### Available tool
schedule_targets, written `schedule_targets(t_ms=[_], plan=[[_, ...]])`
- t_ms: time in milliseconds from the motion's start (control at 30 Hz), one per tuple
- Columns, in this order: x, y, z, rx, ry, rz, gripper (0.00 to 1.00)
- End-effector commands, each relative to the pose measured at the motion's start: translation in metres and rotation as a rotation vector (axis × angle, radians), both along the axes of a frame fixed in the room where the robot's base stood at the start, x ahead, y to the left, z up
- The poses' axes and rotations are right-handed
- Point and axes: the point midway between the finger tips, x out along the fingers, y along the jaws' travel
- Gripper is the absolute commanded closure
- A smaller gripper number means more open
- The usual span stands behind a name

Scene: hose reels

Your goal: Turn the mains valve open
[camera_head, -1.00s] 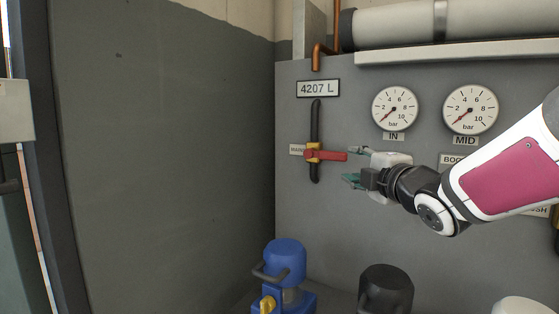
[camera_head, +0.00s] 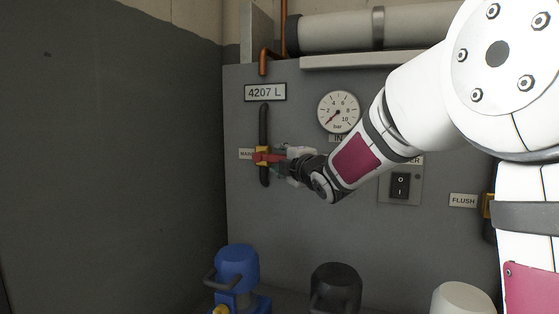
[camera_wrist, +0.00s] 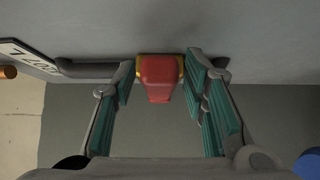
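The mains valve has a red lever (camera_head: 268,157) on a yellow body, set on a vertical black pipe (camera_head: 264,120). The lever points sideways to the right, across the pipe. In the wrist view the red lever (camera_wrist: 160,80) lies between my two fingers. My gripper (camera_wrist: 161,84) is open around it. The right finger looks closer to the lever than the left; I cannot tell whether either touches. In the head view my gripper (camera_head: 281,161) reaches the lever from the right and hides its tip. The label left of the valve is partly readable.
A "4207 L" plate (camera_head: 265,93) is above the valve, and the IN gauge (camera_head: 339,111) at upper right has its needle near zero. A switch box (camera_head: 400,186) sits right, partly behind my arm. Blue (camera_head: 236,268) and black (camera_head: 335,287) units stand below.

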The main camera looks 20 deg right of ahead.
Motion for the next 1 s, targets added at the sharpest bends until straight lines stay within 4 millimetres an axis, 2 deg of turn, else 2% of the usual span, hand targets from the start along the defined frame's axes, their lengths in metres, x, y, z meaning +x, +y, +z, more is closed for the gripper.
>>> schedule_targets(t_ms=[67, 100, 267, 667, 1000], plan=[[0.000, 0.000, 0.000, 0.000, 0.000, 0.000, 0.60], [0.000, 0.000, 0.000, 0.000, 0.000, 0.000, 0.65], [0.000, 0.000, 0.000, 0.000, 0.000, 0.000, 1.00], [-0.001, -0.001, 0.003, -0.019, 0.015, -0.001, 1.00], [-0.001, 0.000, 0.018, -0.147, 0.106, -0.002, 1.00]])
